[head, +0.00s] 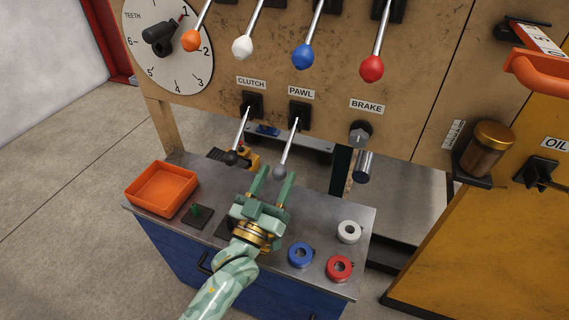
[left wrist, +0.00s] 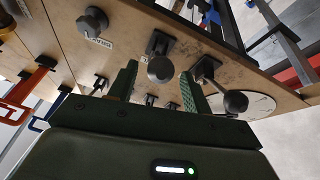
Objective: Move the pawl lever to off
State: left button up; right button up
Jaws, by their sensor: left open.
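The pawl lever (head: 288,148) is a thin metal rod with a grey ball knob. It hangs down and outward from its black mount under the PAWL label (head: 301,92). My left gripper (head: 277,173) is open at the knob, one finger on each side in the picture. In the left wrist view, the pawl knob (left wrist: 160,68) shows between the two fingertips of the left gripper (left wrist: 159,72). I see no clear contact, and the exact depth of the knob between the fingers cannot be told. My right gripper is not in view.
The clutch lever (head: 238,138) hangs close on the left and the brake knob (head: 361,135) is on the right. Coloured-knob levers stand above. Below is a metal bench top (head: 325,215) with an orange tray (head: 161,203) and white, blue and red rings.

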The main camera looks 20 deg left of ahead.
aim_at(280, 169)
pick_arm(q)
jog(key=x, duration=0.3)
jog(key=shift+w+b, duration=0.4)
jog(key=shift+w+r, duration=0.25)
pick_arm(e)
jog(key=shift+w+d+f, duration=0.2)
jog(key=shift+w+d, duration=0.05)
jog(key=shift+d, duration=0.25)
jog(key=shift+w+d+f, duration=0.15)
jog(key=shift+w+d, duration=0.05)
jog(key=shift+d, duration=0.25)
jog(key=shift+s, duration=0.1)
